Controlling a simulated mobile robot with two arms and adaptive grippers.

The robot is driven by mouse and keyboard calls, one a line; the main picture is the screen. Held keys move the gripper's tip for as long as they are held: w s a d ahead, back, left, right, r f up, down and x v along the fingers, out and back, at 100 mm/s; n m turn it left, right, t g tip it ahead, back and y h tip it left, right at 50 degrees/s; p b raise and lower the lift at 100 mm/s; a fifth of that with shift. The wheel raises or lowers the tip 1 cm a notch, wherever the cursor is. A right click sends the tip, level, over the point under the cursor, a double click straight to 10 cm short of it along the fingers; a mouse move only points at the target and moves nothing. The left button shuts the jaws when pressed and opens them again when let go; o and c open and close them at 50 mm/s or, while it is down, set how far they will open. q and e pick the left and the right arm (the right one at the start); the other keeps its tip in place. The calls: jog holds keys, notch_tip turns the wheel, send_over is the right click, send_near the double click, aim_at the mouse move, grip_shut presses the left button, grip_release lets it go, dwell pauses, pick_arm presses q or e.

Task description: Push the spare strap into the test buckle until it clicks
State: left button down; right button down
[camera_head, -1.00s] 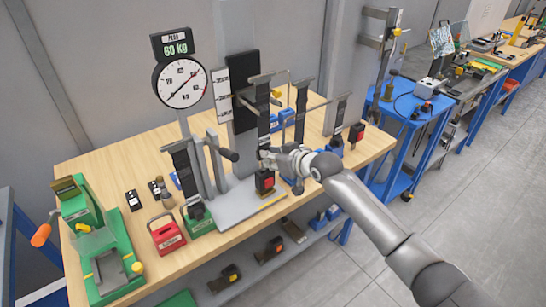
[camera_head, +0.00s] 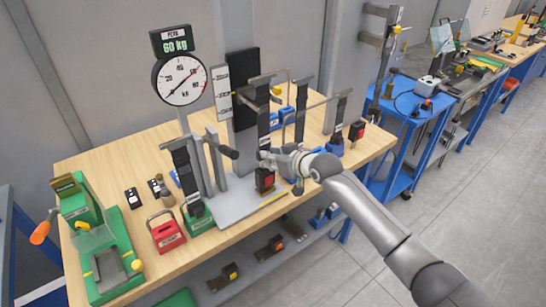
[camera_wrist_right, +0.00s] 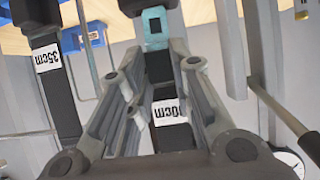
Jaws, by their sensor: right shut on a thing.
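A black strap (camera_head: 264,118) hangs from a bar above a grey base plate on the bench. My right gripper (camera_head: 266,156) is shut on its lower part. In the right wrist view, which is upside down, the fingers (camera_wrist_right: 152,66) flank the strap with its 30 cm label (camera_wrist_right: 170,110). A teal-grey slotted tongue (camera_wrist_right: 155,28) shows just beyond the fingertips. The black test buckle with a dark red button (camera_head: 265,182) stands right below the gripper. The fingers hide the meeting point, so I cannot tell how deep the tongue sits. My left gripper is out of view.
A dial gauge (camera_head: 181,80) with a 60 kg display stands behind left. Other straps hang on both sides, one close on the right (camera_head: 300,98). A red weight (camera_head: 168,235) and a green fixture (camera_head: 112,262) occupy the bench's left. The grey base plate (camera_head: 235,208) is mostly clear.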

jog(key=shift+f+b, duration=1.35)
jog(key=shift+f, duration=0.7)
jog(key=c, duration=1.2)
grip_release()
jog(key=v, duration=1.2)
jog(key=shift+f, duration=0.15)
